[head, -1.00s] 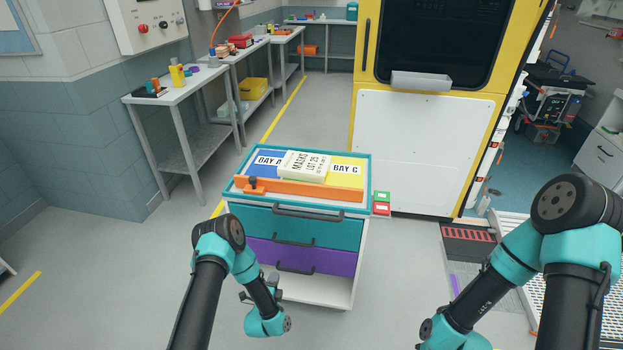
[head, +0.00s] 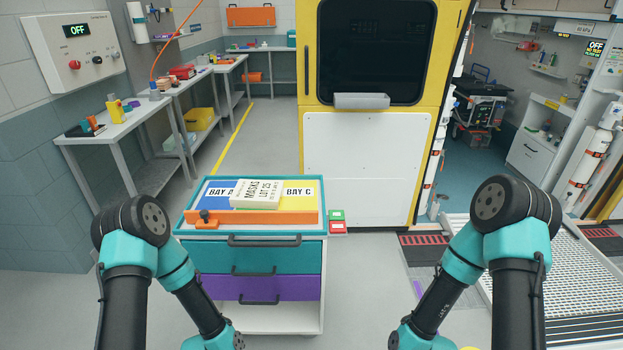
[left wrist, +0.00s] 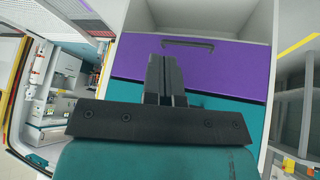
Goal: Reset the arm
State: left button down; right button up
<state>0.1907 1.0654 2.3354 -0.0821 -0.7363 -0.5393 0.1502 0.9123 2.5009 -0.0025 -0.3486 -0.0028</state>
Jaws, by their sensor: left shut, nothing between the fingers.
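My left gripper (left wrist: 165,78) is shut and empty in the left wrist view, its two dark fingers together. It points toward the cart's purple drawer (left wrist: 230,52), with the drawer's dark handle beyond the fingertips; I see no contact. In the head view both my arms are bent in front of me, one on each side of the cart (head: 252,233), with forearms reaching down. Both grippers are out of sight below the head view's lower edge. The masks pack (head: 256,194) lies on the cart top, between the BAY labels.
An orange bar (head: 265,217) with a dark knob lies along the cart's front edge. Green and red blocks (head: 337,221) sit at its right side. A yellow-framed door (head: 368,150) stands behind; a metal ramp (head: 570,270) is at right.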

pick_arm(q)
jog(key=s+r+n+g, duration=0.4)
jog(key=s+r+n, duration=0.1)
jog(key=s, duration=0.5)
jog(key=shift+s+d+n+g+h, duration=0.3)
jog(key=shift+d, duration=0.1)
